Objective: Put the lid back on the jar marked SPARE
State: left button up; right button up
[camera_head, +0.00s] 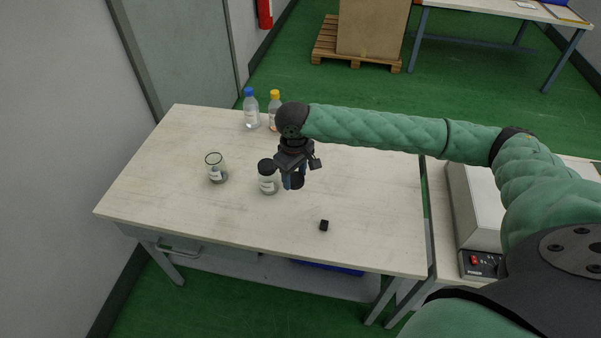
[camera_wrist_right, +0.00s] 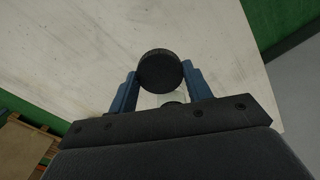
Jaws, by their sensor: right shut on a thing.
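My right gripper (camera_head: 293,178) is above the table, shut on a round black lid (camera_head: 298,181). In the right wrist view, the lid (camera_wrist_right: 159,70) sits between the two blue fingers of the right gripper (camera_wrist_right: 160,74). An open glass jar (camera_head: 217,172) with a pale label stands upright on the table, left of the gripper. A second glass jar (camera_head: 268,180) with a black lid on it stands just left of the gripper. The label words are too small to read, so I cannot tell which jar is marked SPARE. My left gripper is not in view.
A blue-capped bottle (camera_head: 250,110) and a yellow-capped bottle (camera_head: 274,111) stand at the table's (camera_head: 150,190) back. A small black cube (camera_head: 324,225) lies near the front. A grey device (camera_head: 476,210) stands to the right. The table's left side is clear.

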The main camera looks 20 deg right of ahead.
aim_at(215, 165)
jog(key=k, duration=0.1)
jog(key=l+u, duration=0.35)
jog(key=l, duration=0.45)
jog(key=l+u, duration=0.3)
jog(key=l, duration=0.55)
